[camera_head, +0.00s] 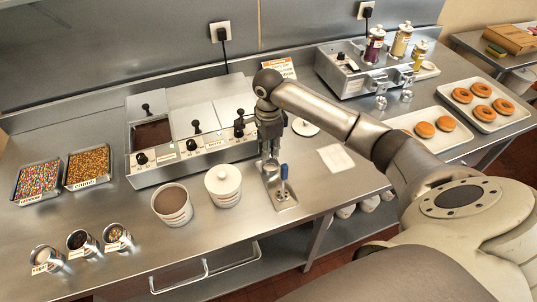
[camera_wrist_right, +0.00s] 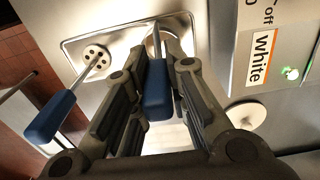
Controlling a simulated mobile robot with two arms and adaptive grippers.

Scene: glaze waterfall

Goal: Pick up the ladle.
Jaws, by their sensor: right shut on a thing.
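My right gripper (camera_head: 269,152) points down over a small metal tray (camera_head: 288,204) near the front edge of the counter. In the right wrist view its fingers (camera_wrist_right: 162,62) are closed around the blue handle of the ladle (camera_wrist_right: 157,90). The ladle's round metal bowl (camera_head: 271,165) shows just below the fingertips, over the back part of the tray. I cannot tell whether it touches the tray. A second blue-handled tool (camera_wrist_right: 50,116) with a perforated head stands beside it; its handle also shows in the head view (camera_head: 284,172). My left gripper is not in view.
Behind is the glaze unit (camera_head: 190,165) with black knobs. A white square (camera_head: 336,158) lies to the right, before the donut trays (camera_head: 488,125).

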